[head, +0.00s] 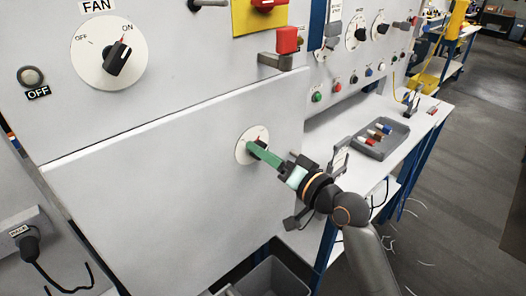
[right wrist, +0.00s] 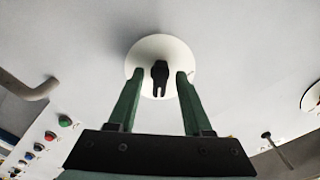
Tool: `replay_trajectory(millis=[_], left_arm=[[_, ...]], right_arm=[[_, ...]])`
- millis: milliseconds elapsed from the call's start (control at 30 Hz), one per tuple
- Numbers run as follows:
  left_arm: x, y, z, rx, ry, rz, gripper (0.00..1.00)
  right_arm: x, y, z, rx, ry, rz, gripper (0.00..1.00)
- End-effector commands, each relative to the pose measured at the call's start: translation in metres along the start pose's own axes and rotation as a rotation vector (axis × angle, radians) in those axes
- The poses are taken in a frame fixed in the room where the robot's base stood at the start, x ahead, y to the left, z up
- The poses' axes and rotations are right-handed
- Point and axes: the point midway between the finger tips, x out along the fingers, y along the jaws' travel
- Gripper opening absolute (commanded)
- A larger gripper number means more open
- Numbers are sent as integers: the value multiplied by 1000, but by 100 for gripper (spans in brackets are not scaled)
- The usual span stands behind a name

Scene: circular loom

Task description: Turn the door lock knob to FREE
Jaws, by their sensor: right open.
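A round white dial plate (head: 243,136) is on the grey door panel, with small red marks near its top. The dial also shows in the right wrist view (right wrist: 146,50). Its black knob (right wrist: 159,72) points at the camera's lower side there. My right gripper (right wrist: 160,76) is open, with one green finger on each side of the knob and a gap to each. In the head view the right gripper (head: 254,149) reaches the dial from the lower right, and its fingers hide most of the knob. The dial's lettering is not readable. My left gripper is not in view.
A fan knob (head: 118,58) sits at the upper left, above the door. A red-handled latch (head: 287,40) juts out above the door's right edge. A white bench (head: 330,122) with a grey tray (head: 372,150) stands to the right. A grey bin (head: 270,278) is below.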

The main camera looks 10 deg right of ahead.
Motion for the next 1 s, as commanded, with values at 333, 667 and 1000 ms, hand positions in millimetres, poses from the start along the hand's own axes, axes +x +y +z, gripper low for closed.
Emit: replay_trajectory(millis=[333,667,1000], left_arm=[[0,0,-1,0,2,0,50],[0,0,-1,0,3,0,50],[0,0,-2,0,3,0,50]], right_arm=[[-40,1,0,-4,-1,3,50],[-70,0,0,-2,0,0,50],[-70,0,0,-2,0,0,50]])
